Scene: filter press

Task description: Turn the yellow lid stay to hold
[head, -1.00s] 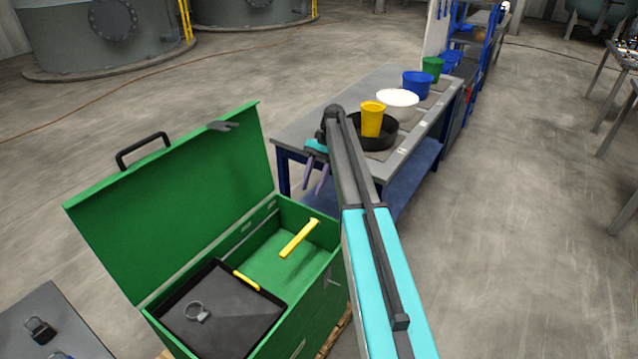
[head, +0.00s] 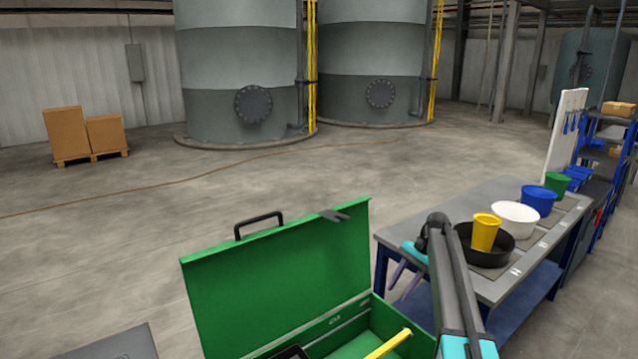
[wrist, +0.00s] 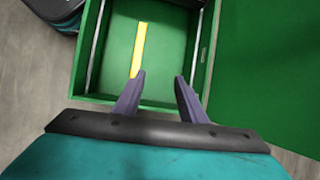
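The yellow lid stay (head: 389,345) is a flat yellow bar at the right side of the open green chest (head: 340,322). In the wrist view the stay (wrist: 139,50) runs away from my left fingertip, over the chest's green floor. The chest's lid (head: 280,275) stands raised, with a black handle on its top edge. My gripper (head: 402,282) is in the air just right of the lid, above the chest's right end. In the wrist view my gripper (wrist: 160,76) has its two purple fingers apart with nothing between them. The left fingertip overlaps the stay's near end; contact cannot be told.
A grey workbench (head: 460,210) stands to the right with a yellow cup (head: 485,232), a black pan, a white bowl (head: 515,218) and blue and green buckets. A grey surface (head: 112,345) lies at the front left. The floor behind the chest is clear.

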